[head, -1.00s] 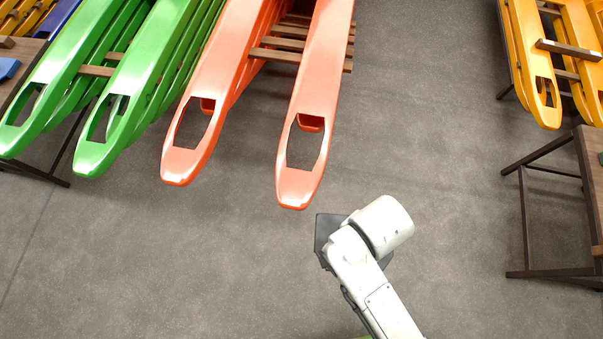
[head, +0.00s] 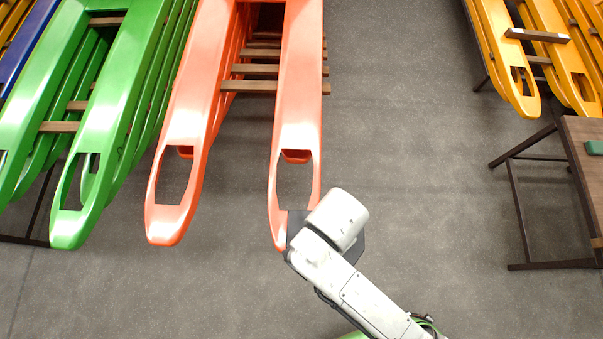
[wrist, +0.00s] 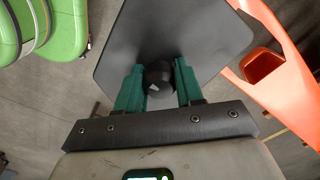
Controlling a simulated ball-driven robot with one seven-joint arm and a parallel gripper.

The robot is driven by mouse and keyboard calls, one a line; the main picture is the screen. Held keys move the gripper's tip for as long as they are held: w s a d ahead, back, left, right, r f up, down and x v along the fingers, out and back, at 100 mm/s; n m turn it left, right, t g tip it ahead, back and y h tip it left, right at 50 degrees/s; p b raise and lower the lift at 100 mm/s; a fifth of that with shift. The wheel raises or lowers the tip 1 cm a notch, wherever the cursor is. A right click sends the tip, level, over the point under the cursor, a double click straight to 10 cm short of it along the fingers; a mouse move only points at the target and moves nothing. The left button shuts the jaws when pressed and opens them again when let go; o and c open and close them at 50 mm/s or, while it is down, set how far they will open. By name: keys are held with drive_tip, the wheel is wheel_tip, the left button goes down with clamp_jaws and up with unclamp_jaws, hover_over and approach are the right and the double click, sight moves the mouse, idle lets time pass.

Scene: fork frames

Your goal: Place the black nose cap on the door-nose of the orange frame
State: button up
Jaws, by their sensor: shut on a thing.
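The orange frame (head: 176,100) has two long arms with rounded noses and a cut-out opening near each end. Its right nose (head: 278,228) is closest to my gripper; its left nose (head: 165,229) stands apart. The black nose cap (wrist: 180,35) shows as a broad flat dark plate with a round knob. My gripper (wrist: 158,72) has green fingers shut on that knob. In the head view my white wrist hides the fingers and most of the cap. A dark edge of the cap (head: 297,222) overlaps the right nose in the picture; contact cannot be told. Orange also shows at the right of the wrist view (wrist: 275,35).
Green frames (head: 75,225) stand to the left. Yellow frames (head: 522,95) stand at the upper right, beside a brown table (head: 585,170) with dark legs. Wooden slats (head: 250,86) cross the orange frame. Grey floor (head: 420,150) is clear between the orange and yellow frames.

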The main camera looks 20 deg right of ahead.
sight(296, 218)
drive_tip(key=a, duration=0.1)
drive_tip(key=w+a+f, duration=0.1)
drive_tip(key=w+a, duration=0.1)
drive_tip(key=shift+w+a+f, duration=0.2)
drive_tip(key=shift+f, duration=0.2)
drive_tip(key=a+f, duration=0.1)
drive_tip(key=f, duration=0.1)
drive_tip(key=w+a+f, duration=0.1)
drive_tip(key=f, duration=0.1)
drive_tip(key=w+a+f+b, duration=0.1)
drive_tip(key=shift+w+a+f, duration=0.15)
drive_tip(key=shift+a+f, duration=0.25)
drive_tip(key=shift+f, duration=1.55)
drive_tip(key=shift+f+b, duration=0.35)
drive_tip(key=shift+f, duration=0.25)
drive_tip(key=o, duration=1.1)
wheel_tip(296, 218, up, 13)
drive_tip(key=shift+r+p, duration=0.1)
drive_tip(key=shift+p, duration=0.85)
